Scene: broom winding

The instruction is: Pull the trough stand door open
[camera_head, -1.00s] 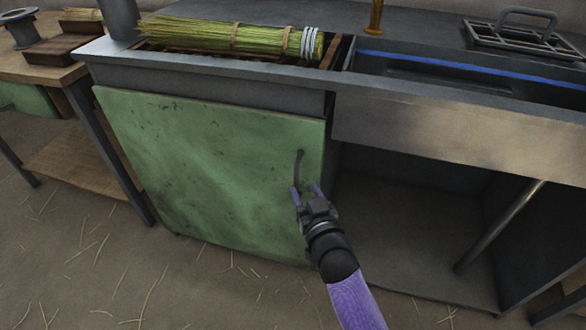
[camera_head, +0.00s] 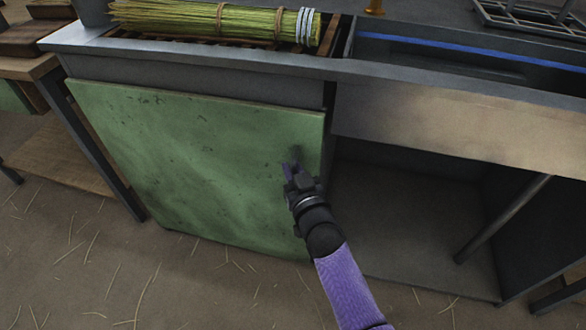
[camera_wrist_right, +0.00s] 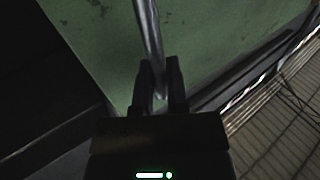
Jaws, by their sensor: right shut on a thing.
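The green trough stand door (camera_head: 190,165) hangs under the left part of the metal trough stand (camera_head: 430,115) in the head view, and it looks shut or nearly so. Its dark vertical handle is near the door's right edge, mostly hidden by my gripper in the head view. My right gripper (camera_head: 293,168) is at this handle. In the right wrist view the handle (camera_wrist_right: 150,40) is a metal bar that runs down between the fingers (camera_wrist_right: 160,88), and they are shut on it. The green door (camera_wrist_right: 215,40) is behind it. My left gripper is not in view.
A bundle of green broom straw (camera_head: 210,20) lies on a slatted rack on top of the stand. Right of the door is an open bay with a slanted metal bar (camera_head: 505,220). A wooden table (camera_head: 60,155) stands at left. Loose straws litter the floor.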

